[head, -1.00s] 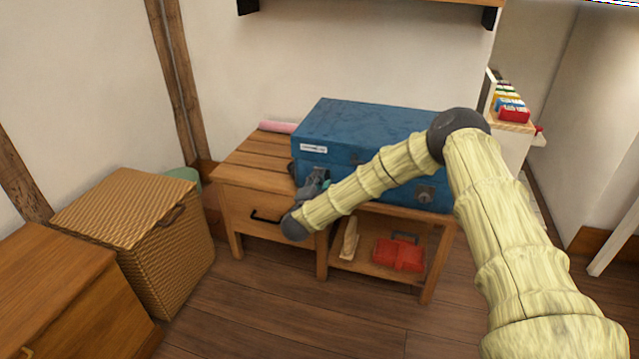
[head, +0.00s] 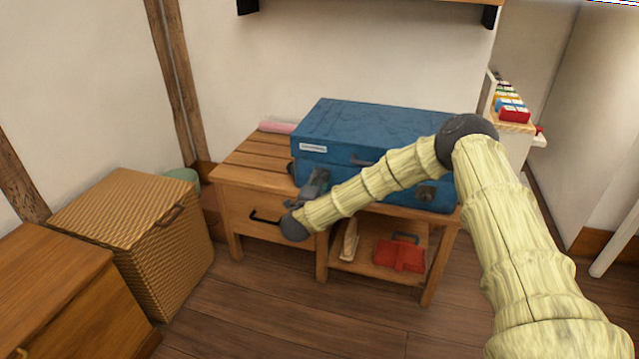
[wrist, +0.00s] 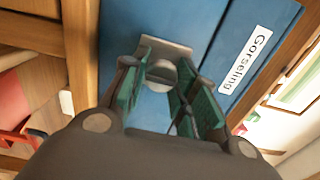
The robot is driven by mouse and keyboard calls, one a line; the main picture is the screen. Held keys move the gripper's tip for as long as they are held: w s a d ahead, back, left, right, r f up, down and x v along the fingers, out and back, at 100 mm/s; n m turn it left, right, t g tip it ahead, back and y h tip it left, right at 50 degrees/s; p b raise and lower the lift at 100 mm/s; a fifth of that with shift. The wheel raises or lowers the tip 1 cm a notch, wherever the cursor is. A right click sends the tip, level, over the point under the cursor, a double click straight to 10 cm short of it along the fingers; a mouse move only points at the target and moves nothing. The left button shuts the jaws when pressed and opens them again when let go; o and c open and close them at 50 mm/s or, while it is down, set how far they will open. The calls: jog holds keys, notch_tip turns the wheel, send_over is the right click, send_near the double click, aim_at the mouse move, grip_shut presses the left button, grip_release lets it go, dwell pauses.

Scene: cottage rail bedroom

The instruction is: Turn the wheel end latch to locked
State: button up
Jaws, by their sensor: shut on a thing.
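The blue case (head: 375,130) has two round metal latches on its front. The latch under my gripper, near the end with the white "Gorseling" label, shows in the wrist view (wrist: 162,71) as a grey plate with a slotted round knob. My gripper (wrist: 160,88) has its green-padded fingers on either side of this knob and is shut on it. In the head view my gripper (head: 316,182) is at the case's left front and hides that latch. The other latch (head: 426,192) is at the right front, free of my gripper. No lock marking can be read.
The case stands on a wooden bench (head: 250,165) with a drawer handle and an open shelf below. A red object (head: 400,256) lies on that shelf. A wicker basket (head: 130,235) stands left. A pink roll (head: 277,127) lies behind the case's left end.

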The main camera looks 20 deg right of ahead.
jog(key=shift+f, duration=0.15)
jog(key=o, duration=1)
jog(key=shift+s, duration=0.1)
jog(key=v, duration=1.1)
jog(key=shift+s+a, duration=0.2)
jog(key=shift+s, duration=0.15)
